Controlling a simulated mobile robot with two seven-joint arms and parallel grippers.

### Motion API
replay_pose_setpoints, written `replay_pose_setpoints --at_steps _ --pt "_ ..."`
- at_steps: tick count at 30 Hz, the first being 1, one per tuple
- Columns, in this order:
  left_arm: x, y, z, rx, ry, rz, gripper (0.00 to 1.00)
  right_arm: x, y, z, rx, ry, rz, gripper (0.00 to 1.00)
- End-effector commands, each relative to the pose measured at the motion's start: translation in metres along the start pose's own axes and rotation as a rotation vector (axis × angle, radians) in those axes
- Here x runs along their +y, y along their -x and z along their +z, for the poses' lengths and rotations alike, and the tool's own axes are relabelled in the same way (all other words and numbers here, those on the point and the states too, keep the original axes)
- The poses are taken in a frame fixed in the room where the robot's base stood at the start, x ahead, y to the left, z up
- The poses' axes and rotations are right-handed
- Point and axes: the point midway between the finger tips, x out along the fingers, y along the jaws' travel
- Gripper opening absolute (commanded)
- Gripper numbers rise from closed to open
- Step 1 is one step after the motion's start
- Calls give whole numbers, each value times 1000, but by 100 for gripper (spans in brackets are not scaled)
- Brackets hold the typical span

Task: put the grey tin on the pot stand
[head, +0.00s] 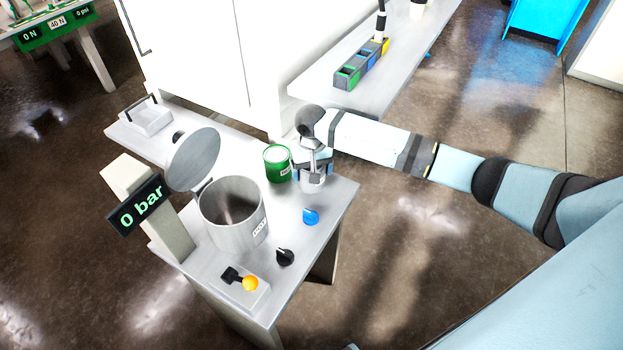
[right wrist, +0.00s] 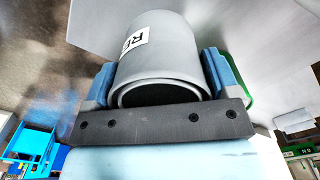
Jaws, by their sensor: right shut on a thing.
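The grey tin (head: 313,184) with a white label is at the right part of the bench, beside the green tin (head: 277,163). My right gripper (head: 312,167) is shut on it from above. In the right wrist view the grey tin (right wrist: 165,62) sits between the two blue fingers (right wrist: 158,82), its label starting "RE". I cannot tell whether the tin touches the bench. A large grey pot (head: 234,222) stands left of it with its round lid (head: 193,160) swung open. I cannot make out a separate pot stand; the pot's floor is only partly visible. My left gripper is not in view.
A grey handled tray (head: 150,117) is at the far end. A white cabinet (head: 200,50) stands behind.

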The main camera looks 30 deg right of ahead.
Motion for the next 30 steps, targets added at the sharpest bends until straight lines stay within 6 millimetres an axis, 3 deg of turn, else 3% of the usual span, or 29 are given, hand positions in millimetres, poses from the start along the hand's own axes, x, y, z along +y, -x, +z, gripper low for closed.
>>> replay_pose_setpoints --at_steps 7,18,19,21,30 --pt "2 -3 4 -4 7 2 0 0 -36 1 -2 0 1 56" --pt "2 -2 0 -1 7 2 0 0 -39 1 -1 0 -1 56" --pt "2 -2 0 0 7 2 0 0 -39 0 -1 1 0 86" --pt "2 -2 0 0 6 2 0 0 -39 0 0 1 0 100" --pt "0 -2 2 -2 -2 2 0 0 -34 0 0 0 0 100"
